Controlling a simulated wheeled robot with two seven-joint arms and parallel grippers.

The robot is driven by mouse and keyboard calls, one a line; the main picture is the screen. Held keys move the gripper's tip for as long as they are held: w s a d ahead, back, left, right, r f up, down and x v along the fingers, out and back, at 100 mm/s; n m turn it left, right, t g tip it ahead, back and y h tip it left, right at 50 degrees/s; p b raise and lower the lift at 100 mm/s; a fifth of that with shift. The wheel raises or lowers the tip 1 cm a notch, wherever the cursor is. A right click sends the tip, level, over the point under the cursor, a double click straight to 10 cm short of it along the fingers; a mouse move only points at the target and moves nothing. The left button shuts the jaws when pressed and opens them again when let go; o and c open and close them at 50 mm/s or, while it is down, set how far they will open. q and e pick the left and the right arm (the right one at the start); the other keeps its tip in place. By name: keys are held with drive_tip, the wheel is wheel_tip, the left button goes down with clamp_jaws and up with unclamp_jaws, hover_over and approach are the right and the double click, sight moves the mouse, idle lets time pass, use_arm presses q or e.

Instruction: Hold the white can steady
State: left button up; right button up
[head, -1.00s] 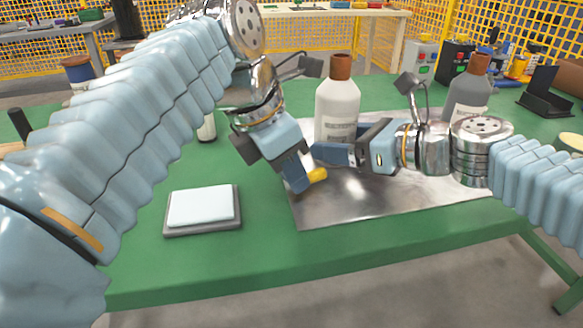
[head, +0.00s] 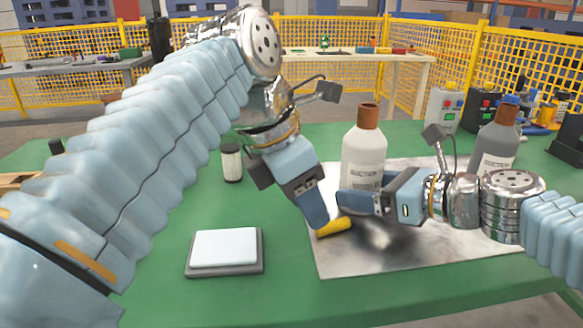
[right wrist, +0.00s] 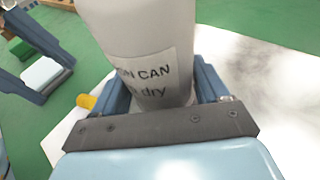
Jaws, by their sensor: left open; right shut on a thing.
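The white can (head: 363,155), a bottle shape with a brown cap and a label, stands upright on a shiny metal sheet (head: 350,262). My right gripper (head: 352,203) is shut around its lower body. The right wrist view shows the can (right wrist: 140,35) between the two blue fingers, its label partly readable as "CAN" and "dry". The can's base is hidden there. My left gripper (head: 316,212) is open, left of the can. A yellow piece (head: 336,227) lies at its fingertips; I cannot tell whether they touch.
A grey can (head: 494,145) with a brown cap stands behind my right wrist. A white-topped pad (head: 225,248) lies front left, and a small pale cylinder (head: 231,163) stands behind it. Green table (head: 285,285) is clear in front.

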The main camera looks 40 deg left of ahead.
use_arm(q)
drive_tip(key=v, duration=0.7)
drive_tip(key=shift+a, duration=0.15)
drive_tip(key=shift+o, duration=0.5)
drive_tip(key=shift+r, duration=0.25)
approach(333, 227)
drive_tip(key=shift+s+a+f, duration=0.15)
drive_tip(key=shift+f, duration=0.8)
drive_tip(key=x, duration=0.4)
drive_tip(key=a+x, duration=0.1)
drive_tip(key=x, duration=0.1)
drive_tip(key=shift+d, duration=0.2)
drive_tip(key=shift+c, duration=0.3)
clamp_jaws()
